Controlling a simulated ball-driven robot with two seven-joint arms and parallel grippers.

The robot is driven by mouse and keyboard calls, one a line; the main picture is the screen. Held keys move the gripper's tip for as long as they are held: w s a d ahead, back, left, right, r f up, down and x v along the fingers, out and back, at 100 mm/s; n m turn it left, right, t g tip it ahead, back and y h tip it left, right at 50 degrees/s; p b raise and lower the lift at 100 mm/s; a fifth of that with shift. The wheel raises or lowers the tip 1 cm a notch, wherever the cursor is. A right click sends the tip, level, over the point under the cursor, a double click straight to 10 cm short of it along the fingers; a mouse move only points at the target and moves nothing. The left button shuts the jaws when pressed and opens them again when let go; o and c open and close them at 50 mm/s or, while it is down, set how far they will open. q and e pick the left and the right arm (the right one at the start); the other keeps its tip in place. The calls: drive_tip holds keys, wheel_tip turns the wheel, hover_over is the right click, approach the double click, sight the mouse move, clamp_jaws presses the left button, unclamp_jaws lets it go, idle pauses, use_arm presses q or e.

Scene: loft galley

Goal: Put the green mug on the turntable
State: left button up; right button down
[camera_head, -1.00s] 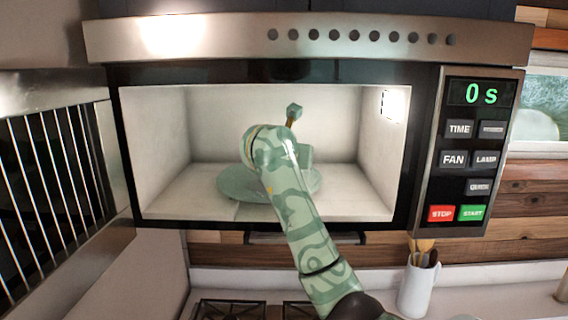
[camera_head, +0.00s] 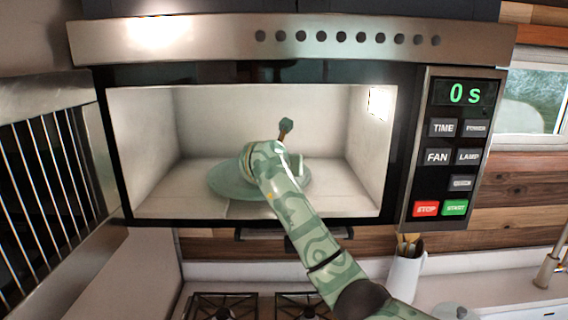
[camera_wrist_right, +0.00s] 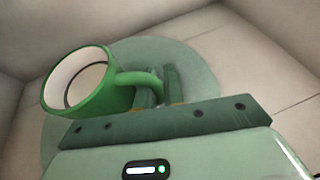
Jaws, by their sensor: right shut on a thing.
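The green mug (camera_wrist_right: 100,88) is in the right wrist view, tilted in the picture, with a pale inside. My right gripper (camera_wrist_right: 156,88) is shut on the mug's handle. The turntable (camera_head: 226,182) is a pale green glass disc on the microwave floor; it also shows behind the mug in the right wrist view (camera_wrist_right: 196,62). The mug is over the turntable, but I cannot tell whether it touches. In the head view my right arm reaches into the microwave and hides the mug and the fingertips. My left gripper is not in view.
The microwave (camera_head: 448,240) is open at the front, with side walls close around the turntable. Its control panel (camera_head: 455,150) reads 0 s. Below are stove burners (camera_head: 222,308) and a white utensil holder (camera_head: 405,272).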

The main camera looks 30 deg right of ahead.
drive_tip(key=c, duration=1.5)
unclamp_jaws()
drive_tip(key=shift+c, duration=0.2)
drive_tip(key=shift+o, duration=0.2)
drive_tip(key=shift+r, duration=0.15)
drive_tip(key=shift+s+a+r, duration=0.1)
drive_tip(key=shift+s+a, duration=0.15)
drive_tip(key=b+v, duration=0.2)
drive_tip(key=v, duration=0.8)
drive_tip(key=shift+s+r, duration=0.1)
drive_tip(key=shift+s, duration=0.05)
drive_tip(key=shift+s+a+r, duration=0.25)
drive_tip(key=shift+s, duration=0.15)
